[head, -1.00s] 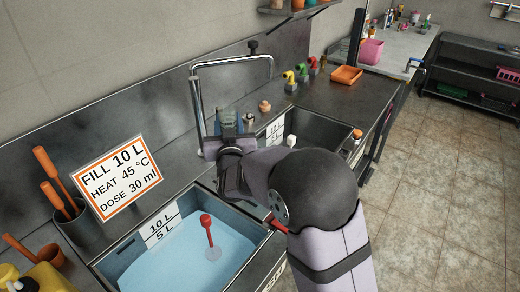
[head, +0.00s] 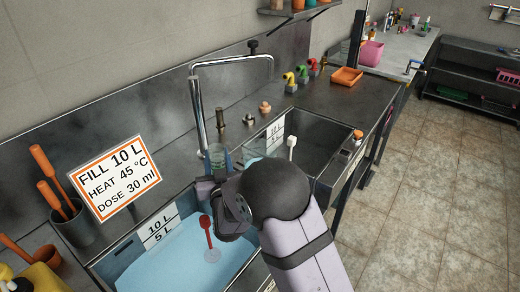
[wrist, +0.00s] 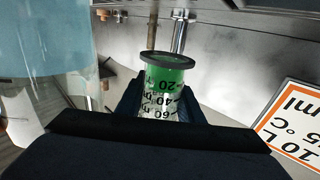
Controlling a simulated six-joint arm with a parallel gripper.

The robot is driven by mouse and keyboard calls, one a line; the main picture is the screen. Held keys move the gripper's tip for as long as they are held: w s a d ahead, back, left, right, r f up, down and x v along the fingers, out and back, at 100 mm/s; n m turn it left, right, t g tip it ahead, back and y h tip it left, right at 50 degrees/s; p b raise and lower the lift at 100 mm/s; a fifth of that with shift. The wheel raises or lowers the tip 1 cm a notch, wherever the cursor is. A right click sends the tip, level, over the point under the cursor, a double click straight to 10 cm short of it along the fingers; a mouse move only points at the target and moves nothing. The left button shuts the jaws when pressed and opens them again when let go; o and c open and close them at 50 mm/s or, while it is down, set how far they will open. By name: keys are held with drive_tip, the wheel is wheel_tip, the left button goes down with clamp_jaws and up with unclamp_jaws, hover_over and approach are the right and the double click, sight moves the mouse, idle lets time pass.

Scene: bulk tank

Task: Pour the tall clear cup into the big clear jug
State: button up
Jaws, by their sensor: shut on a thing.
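My gripper (head: 212,182) is shut on the tall clear cup (head: 217,155), a slim cylinder with printed marks. In the head view it is near the foot of the tap, above the back edge of the left basin. The wrist view shows the cup (wrist: 163,85) between the fingers, with green liquid at its dark-rimmed end. A large see-through pale-blue vessel (wrist: 45,50), which looks like the big clear jug, stands beside the cup at the left of the wrist view. I cannot make out the jug clearly in the head view; my arm may hide it.
The left basin (head: 125,258) holds pale-blue liquid and a red-topped float (head: 206,232). A fill sign (head: 115,178) leans behind it. The tall tap (head: 197,110) rises close to the cup. A second basin (head: 325,140) lies to the right, with a white-topped stick (head: 291,142).

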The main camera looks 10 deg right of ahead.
drive_tip(key=shift+d+r+m, duration=0.1)
drive_tip(key=shift+m, duration=0.2)
wheel_tip(320, 180, up, 8)
drive_tip(key=d+m+p, duration=0.2)
drive_tip(key=m+p, duration=0.5)
drive_tip(key=m, duration=0.2)
drive_tip(key=shift+d+f+m+p, duration=0.2)
drive_tip(key=shift+d+m+p, duration=0.1)
drive_tip(key=shift+d+p, duration=0.05)
drive_tip(key=shift+f+m, duration=0.1)
drive_tip(key=shift+m, duration=0.2)
drive_tip(key=shift+w+a+f+m+b, duration=0.15)
drive_tip(key=shift+f+m+b, duration=0.3)
drive_tip(key=shift+f+m, duration=0.5)
idle(0.3)
drive_tip(key=shift+r+m+p, duration=0.5)
drive_tip(key=shift+m+p, duration=0.35)
idle(0.3)
drive_tip(key=shift+d+r+m, duration=0.3)
drive_tip(key=shift+d+r, duration=0.05)
drive_tip(key=shift+r, duration=0.15)
